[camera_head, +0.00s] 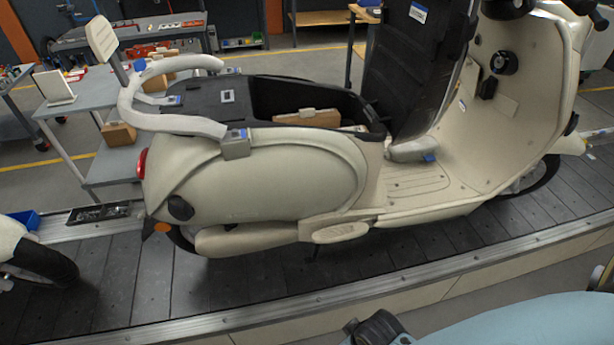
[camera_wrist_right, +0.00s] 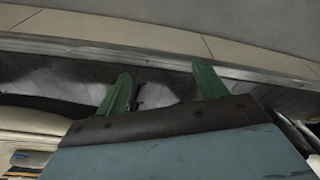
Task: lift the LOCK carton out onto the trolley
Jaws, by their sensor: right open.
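A flat brown carton (camera_head: 307,118) lies in the open black under-seat bin (camera_head: 268,95) of a cream scooter (camera_head: 270,180). No lettering on it is legible, so I cannot confirm it is the LOCK carton. The grey trolley (camera_head: 88,97) stands behind the scooter at the left, partly hidden by the tail and grab rail. My right gripper (camera_wrist_right: 162,70) shows in the right wrist view with two green fingers apart and nothing between them, over the dark conveyor slats (camera_wrist_right: 165,88). My left gripper is not in view.
The raised seat (camera_head: 405,70) stands right of the bin. Other cartons are on the trolley's lower shelf (camera_head: 118,134) and top (camera_head: 158,68). Another scooter's wheel (camera_head: 40,262) is at lower left.

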